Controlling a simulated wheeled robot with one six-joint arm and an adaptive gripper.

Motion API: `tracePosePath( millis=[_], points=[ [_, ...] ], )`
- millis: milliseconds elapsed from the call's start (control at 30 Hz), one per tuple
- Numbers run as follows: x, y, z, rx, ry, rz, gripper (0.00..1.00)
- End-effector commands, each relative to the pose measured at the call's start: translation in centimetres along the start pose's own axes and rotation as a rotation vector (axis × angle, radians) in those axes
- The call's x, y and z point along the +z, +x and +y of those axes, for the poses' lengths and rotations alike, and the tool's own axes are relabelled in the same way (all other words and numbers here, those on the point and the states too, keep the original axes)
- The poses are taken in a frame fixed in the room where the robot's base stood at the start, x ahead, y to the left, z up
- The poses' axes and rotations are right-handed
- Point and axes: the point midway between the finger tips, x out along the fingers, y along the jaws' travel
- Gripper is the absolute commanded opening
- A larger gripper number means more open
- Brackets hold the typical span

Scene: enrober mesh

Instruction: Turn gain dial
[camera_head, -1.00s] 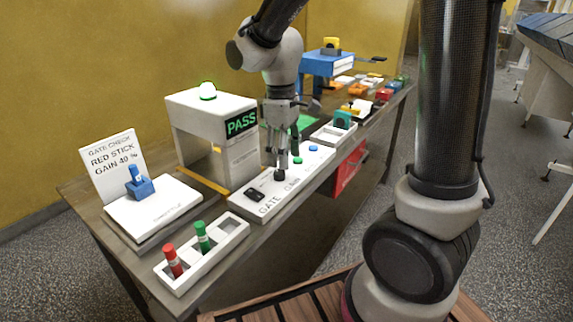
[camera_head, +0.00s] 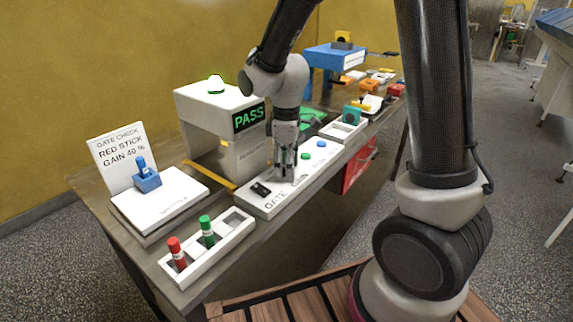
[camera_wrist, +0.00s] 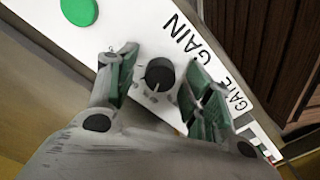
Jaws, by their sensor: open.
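The gain dial (camera_wrist: 159,75) is a dark round knob on a white control panel, with tick marks around it and the word GAIN beside it in the wrist view. My gripper (camera_wrist: 160,82) is open, with one finger on either side of the dial; I cannot tell whether they touch it. In the head view my gripper (camera_head: 284,172) points down over the panel (camera_head: 262,207) and hides the dial. The sign (camera_head: 122,155) reads GATE CHECK, RED STICK, GAIN 40 %. The gate box (camera_head: 210,108) shows PASS in green, with a lit green-white lamp on top.
On the panel are a black rocker switch (camera_head: 261,189), a green button (camera_head: 306,156) and a blue button (camera_head: 321,143). In front, a white tray (camera_head: 222,249) holds a red stick (camera_head: 177,252) and a green stick (camera_head: 207,230). A blue holder (camera_head: 147,178) stands left.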

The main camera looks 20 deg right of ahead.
Motion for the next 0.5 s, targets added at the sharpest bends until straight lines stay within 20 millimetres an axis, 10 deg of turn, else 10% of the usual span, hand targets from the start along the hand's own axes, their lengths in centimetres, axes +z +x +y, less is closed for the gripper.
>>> tracePosePath(
  millis=[200,500],
  points=[
    [0.01,0.03,0.0,0.0,0.0,0.0,0.51],
    [0.0,0.01,0.0,0.0,0.0,0.0,0.04]
  ],
)
